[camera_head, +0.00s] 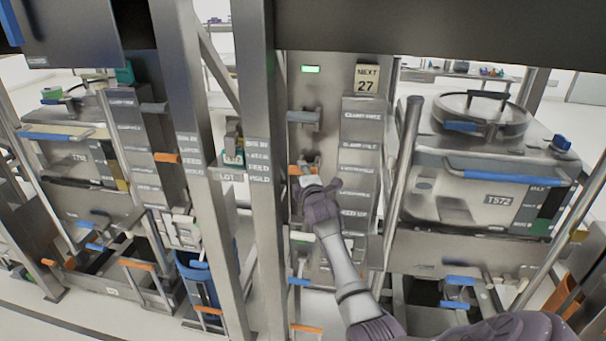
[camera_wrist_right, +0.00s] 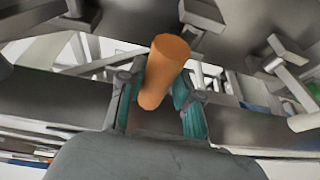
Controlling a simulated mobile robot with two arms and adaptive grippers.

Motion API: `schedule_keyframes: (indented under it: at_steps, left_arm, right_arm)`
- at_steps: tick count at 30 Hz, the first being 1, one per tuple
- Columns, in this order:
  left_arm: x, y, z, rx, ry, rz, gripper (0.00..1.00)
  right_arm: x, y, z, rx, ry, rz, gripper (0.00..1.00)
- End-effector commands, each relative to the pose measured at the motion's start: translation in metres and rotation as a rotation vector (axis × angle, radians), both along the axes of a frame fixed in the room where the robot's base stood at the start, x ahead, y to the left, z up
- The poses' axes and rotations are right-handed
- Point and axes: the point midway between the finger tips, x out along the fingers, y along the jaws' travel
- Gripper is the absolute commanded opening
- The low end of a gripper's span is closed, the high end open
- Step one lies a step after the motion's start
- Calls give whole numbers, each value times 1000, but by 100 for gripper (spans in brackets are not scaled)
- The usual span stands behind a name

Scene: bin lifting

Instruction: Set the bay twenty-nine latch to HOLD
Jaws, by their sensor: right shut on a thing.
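My right gripper (camera_head: 309,178) is at the steel control column in the middle of the head view, to the left of its grey label plates (camera_head: 362,130). In the right wrist view an orange handle (camera_wrist_right: 163,70) stands between the teal pads of my right gripper (camera_wrist_right: 160,95), which is shut on it. Part of the orange handle (camera_head: 294,170) shows at the left of the gripper in the head view. The labels are too small to read surely, so I cannot tell which one is HOLD. My left gripper is not in view.
A sign (camera_head: 367,79) reading NEXT 27 and a green light (camera_head: 311,69) sit above. A bin (camera_head: 495,190) marked T572 stands at the right. Steel posts (camera_head: 258,150) rise left of my gripper. Another handle (camera_head: 304,116) sticks out above it.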

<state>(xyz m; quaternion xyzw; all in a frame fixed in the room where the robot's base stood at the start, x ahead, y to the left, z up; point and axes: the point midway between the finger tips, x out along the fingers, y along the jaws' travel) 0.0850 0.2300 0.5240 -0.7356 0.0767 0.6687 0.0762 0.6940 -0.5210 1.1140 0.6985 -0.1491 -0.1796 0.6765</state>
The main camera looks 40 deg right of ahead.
Motion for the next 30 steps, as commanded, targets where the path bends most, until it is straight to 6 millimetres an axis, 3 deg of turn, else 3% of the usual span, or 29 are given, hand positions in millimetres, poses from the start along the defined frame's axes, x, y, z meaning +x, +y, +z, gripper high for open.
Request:
schedule_keyframes:
  at_steps: [1,11,12,15,30]
  left_arm:
    - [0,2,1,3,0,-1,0]
    - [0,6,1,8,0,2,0]
    - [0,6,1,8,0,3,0]
    - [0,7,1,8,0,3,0]
    - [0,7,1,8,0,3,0]
  right_arm:
    - [1,-4,15,-21,-22,-3,0]
    - [0,-5,16,-23,-21,-5,0]
    - [0,-5,16,-24,-22,-6,37]
    - [0,-5,16,-23,-22,-5,53]
    - [0,-3,8,-10,-11,-3,54]
